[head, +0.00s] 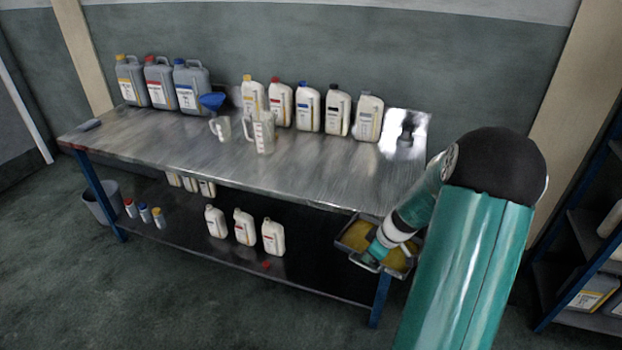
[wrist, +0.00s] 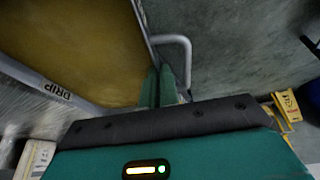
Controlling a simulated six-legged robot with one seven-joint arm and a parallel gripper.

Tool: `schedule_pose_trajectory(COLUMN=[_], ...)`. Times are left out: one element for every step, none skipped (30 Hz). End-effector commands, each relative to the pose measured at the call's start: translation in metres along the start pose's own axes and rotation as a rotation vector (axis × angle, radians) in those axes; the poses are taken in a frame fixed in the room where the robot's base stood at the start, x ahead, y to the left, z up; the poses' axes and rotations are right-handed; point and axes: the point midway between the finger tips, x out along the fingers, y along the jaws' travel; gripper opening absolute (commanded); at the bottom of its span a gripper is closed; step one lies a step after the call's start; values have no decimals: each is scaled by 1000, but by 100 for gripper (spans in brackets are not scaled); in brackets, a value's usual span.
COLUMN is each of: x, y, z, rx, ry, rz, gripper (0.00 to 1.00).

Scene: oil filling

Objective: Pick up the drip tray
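The drip tray (head: 353,232) is a shallow grey tray with a yellow-brown inside, at the right front corner of the workbench in the head view. In the wrist view its pale rim (wrist: 62,92) carries the word DRIP, and a grey U-shaped handle (wrist: 176,39) stands out from its side wall. My gripper (wrist: 159,72) has its two green fingers close together at that wall, beside the handle. They appear shut on the tray's edge; the exact contact is hidden. In the head view my gripper (head: 371,258) is at the tray's front side.
The metal workbench (head: 200,160) bears several oil bottles (head: 308,108), jugs (head: 262,135) and a blue funnel (head: 212,101). More bottles (head: 243,228) stand on its lower shelf. A blue rack (head: 570,275) is at the right. The floor in front (head: 160,300) is clear.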

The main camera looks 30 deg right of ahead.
Motion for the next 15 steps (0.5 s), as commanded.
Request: schedule_pose_trajectory(x=[15, 23, 33, 40, 48, 58, 65, 72, 82, 89, 97, 106, 113, 120, 130], y=[-7, -10, -14, -18, -21, -27, -31, -35, -41, -46, -52, -59, -64, -70, -78], z=[-11, -16, -23, -28, -33, -39, -44, -49, -55, -60, -65, -71, -75, -80, -85], rx=[12, 22, 37, 47, 59, 74, 84, 95, 109, 121, 132, 146, 158, 169, 184], ry=[-1, -2, -3, -4, -5, -6, -7, -7, -8, -8, -8, -9, -8, -9, -9], rz=[0, 5, 10, 14, 18, 23, 28, 33, 38, 42, 46, 52, 57, 61, 66], gripper=[0, 0, 0, 0, 0, 0, 0, 0, 0, 0, 0, 0, 0, 0, 0])
